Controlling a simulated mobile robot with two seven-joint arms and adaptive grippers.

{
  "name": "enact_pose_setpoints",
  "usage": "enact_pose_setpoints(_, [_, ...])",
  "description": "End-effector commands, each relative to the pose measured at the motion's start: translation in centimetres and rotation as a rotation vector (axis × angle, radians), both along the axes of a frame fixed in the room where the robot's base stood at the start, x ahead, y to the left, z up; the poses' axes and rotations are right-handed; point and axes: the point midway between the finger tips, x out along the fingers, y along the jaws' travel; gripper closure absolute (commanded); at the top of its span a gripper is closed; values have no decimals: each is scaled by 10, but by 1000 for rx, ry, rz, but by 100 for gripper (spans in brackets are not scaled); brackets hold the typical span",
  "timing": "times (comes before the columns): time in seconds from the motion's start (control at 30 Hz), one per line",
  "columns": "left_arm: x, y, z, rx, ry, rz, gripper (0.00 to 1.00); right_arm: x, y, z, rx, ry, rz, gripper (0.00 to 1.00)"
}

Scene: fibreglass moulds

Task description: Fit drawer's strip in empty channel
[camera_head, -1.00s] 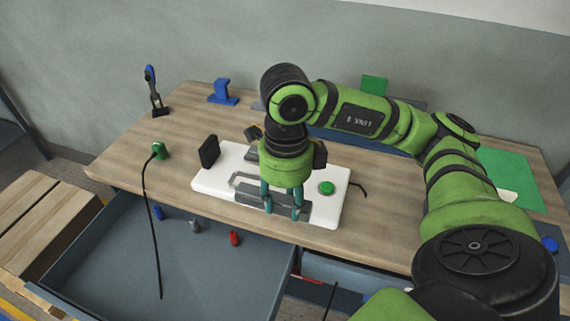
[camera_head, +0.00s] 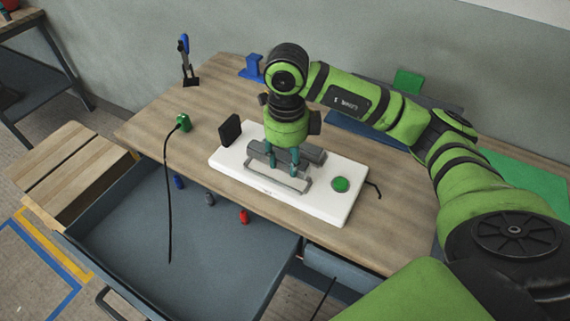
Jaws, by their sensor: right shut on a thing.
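A white board (camera_head: 235,165) lies on the wooden table, with a light grey channel piece (camera_head: 265,178) near its middle. My right gripper (camera_head: 283,165) points down over the board, its teal fingers shut on a grey strip (camera_head: 312,154). The strip is at the channel; the fingers partly hide both, and I cannot tell whether the strip is seated in it or above it. The open drawer (camera_head: 130,235) is in front of the table. My left gripper is not in view.
A green button (camera_head: 341,184) and a black upright block (camera_head: 230,130) are on the board. A black cable (camera_head: 168,200) hangs from a green plug (camera_head: 184,122) across the drawer.

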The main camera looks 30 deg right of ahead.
Motion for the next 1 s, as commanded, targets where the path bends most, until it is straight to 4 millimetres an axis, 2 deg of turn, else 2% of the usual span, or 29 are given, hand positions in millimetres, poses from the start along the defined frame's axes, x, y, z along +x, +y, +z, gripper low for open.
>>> enact_pose_setpoints(0.13, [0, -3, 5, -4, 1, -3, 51, 4, 1, -9, -2, 5, 1, 93])
enact_pose_setpoints(0.4, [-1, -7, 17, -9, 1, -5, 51, 4, 1, -42, -1, 2, 1, 93])
enact_pose_setpoints(0.77, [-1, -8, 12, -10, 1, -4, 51, 5, 1, -48, 0, -1, 1, 93])
enact_pose_setpoints(0.8, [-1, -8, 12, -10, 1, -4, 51, 5, 1, -48, 0, -1, 1, 54])
enact_pose_setpoints(0.83, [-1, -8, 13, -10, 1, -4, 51, 5, 1, -46, 0, -1, 1, 42])
enact_pose_setpoints(0.87, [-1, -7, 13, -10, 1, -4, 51, 5, 1, -46, 0, -1, 1, 34])
enact_pose_setpoints(1.0, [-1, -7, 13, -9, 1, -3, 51, 5, 1, -46, -1, -1, 1, 34])
